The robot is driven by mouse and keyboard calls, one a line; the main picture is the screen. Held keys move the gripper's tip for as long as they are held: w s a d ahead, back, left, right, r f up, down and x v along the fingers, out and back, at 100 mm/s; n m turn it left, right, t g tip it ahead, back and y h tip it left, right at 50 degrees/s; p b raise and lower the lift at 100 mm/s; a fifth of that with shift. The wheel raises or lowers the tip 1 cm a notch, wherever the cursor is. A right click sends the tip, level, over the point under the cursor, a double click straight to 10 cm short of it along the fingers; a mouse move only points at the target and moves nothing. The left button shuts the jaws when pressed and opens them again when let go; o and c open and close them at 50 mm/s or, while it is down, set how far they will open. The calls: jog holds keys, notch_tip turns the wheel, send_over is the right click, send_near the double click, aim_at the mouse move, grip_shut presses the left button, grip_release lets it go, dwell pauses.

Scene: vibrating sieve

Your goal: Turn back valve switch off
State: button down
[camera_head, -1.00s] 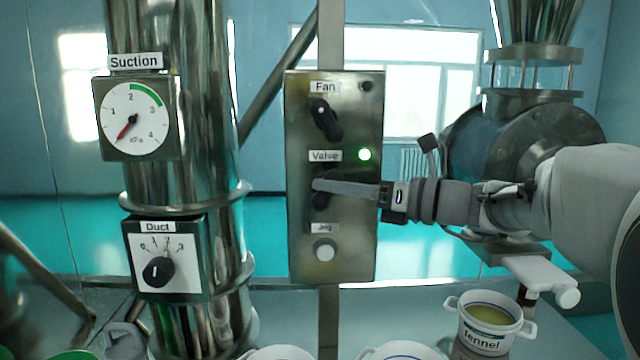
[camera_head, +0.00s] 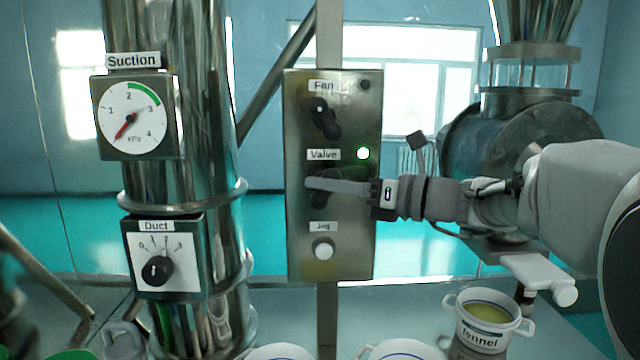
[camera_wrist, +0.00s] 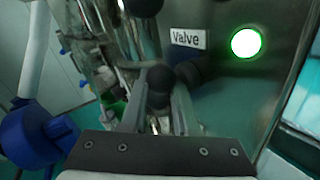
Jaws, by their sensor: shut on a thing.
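The valve switch (camera_head: 325,196) is a black rotary knob under the "Valve" label on the metal control panel (camera_head: 302,240). The green lamp (camera_head: 363,153) beside the label is lit. My gripper (camera_head: 312,183) reaches in from the right and covers part of the knob. In the wrist view my gripper (camera_wrist: 158,108) has its two fingers on either side of the black valve switch (camera_wrist: 160,84) and is shut on it. The green lamp also glows in the wrist view (camera_wrist: 245,43). The knob's exact pointing direction is partly hidden by the fingers.
The fan switch (camera_head: 324,118) is above and the white jog button (camera_head: 323,249) below on the same panel. The suction gauge (camera_head: 130,115) and duct dial (camera_head: 157,270) are on the left pipe. A fennel pot (camera_head: 482,325) stands at lower right.

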jog(key=shift+r, duration=0.15)
jog(key=p, duration=0.1)
jog(key=h+p, duration=0.1)
jog(key=p, duration=0.1)
jog(key=shift+a+r+n+g, duration=0.1)
jog(key=shift+r+n+g, duration=0.15)
jog(key=shift+n+g, duration=0.15)
jog(key=h+p, duration=0.1)
jog(key=p, duration=0.2)
jog(key=shift+r+n+h, duration=0.15)
jog(key=shift+n+h, duration=0.25)
jog(key=n+g+h+p, duration=0.1)
jog(key=h+p, duration=0.1)
jog(key=p, duration=0.3)
jog(key=shift+a, duration=0.2)
jog(key=shift+n+h+p, duration=0.3)
jog(key=shift+h+p, duration=0.5)
jog(key=shift+p, duration=0.3)
jog(key=shift+a+f+n+g+h+p, duration=0.15)
jog(key=shift+f+n+g+h+p, duration=0.3)
jog(key=shift+h, duration=0.55)
jog(key=shift+f+h, duration=0.1)
jog(key=shift+h, duration=0.7)
